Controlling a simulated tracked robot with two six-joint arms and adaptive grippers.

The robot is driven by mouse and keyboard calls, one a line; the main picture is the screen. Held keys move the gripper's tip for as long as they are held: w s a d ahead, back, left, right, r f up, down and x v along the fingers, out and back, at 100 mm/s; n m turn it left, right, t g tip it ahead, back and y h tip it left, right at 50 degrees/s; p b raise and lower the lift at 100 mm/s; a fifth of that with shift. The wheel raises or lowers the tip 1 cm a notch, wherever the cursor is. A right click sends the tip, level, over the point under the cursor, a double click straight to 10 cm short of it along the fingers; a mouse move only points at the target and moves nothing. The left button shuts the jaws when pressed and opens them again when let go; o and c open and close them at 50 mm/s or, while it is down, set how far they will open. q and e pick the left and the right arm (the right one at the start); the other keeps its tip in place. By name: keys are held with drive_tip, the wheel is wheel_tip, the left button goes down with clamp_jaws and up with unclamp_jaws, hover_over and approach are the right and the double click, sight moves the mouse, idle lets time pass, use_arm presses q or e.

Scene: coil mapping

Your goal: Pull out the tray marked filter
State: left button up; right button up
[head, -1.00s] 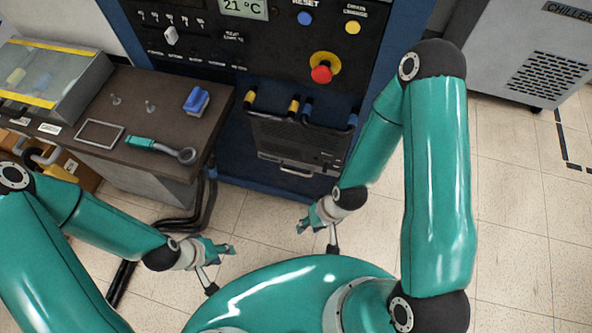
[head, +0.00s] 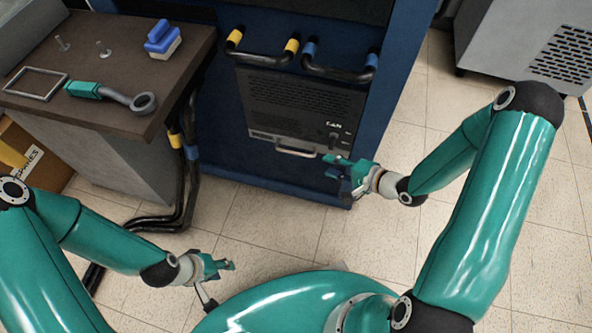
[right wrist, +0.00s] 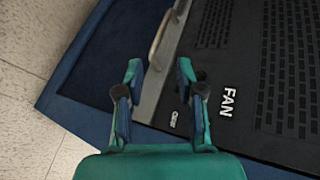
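A grey strip with a metal bar handle (head: 297,151) runs along the bottom of the black cabinet panel; any word on the strip is too small to read. The handle also shows in the right wrist view (right wrist: 158,40). The panel above, marked FAN (head: 333,125), is perforated. No filter marking is readable. My right gripper (head: 334,166) is just right of the handle in the head view. In the right wrist view it is open and empty (right wrist: 160,72), the handle beyond its fingertips. My left gripper (head: 228,266) is low over the floor, away from the cabinet; its finger gap is unclear.
Two dark hoop handles (head: 262,55) with yellow and blue collars stick out above the panel. A brown-topped bench (head: 120,90) with a wrench-like tool (head: 112,95) and a blue brush (head: 163,40) stands left. Black hoses (head: 178,205) run down beside it.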

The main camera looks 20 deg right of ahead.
sight(300, 154)
drive_tip(key=s+d+f+m+t+y+b, duration=0.1)
drive_tip(key=d+f+m+t+y+b, duration=0.1)
drive_tip(key=d+f+m+b, duration=0.3)
drive_tip(key=shift+n, duration=0.9)
drive_tip(key=b+x, duration=0.2)
drive_tip(key=x, duration=0.3)
drive_tip(key=a+r+b+x, duration=0.1)
drive_tip(key=b+x, duration=0.1)
drive_tip(key=x, duration=0.3)
drive_tip(key=s+a+b+x, duration=0.1)
drive_tip(key=b+x, duration=0.1)
drive_tip(key=x, duration=0.3)
drive_tip(key=shift+w+a+r, duration=0.15)
drive_tip(key=shift+w+r, duration=0.15)
drive_tip(key=shift+w, duration=0.05)
use_arm(q)
wheel_tip(300, 154, down, 14)
use_arm(e)
drive_tip(key=shift+w+a, duration=0.35)
drive_tip(key=shift+w, duration=0.15)
drive_tip(key=shift+c, duration=0.3)
clamp_jaws()
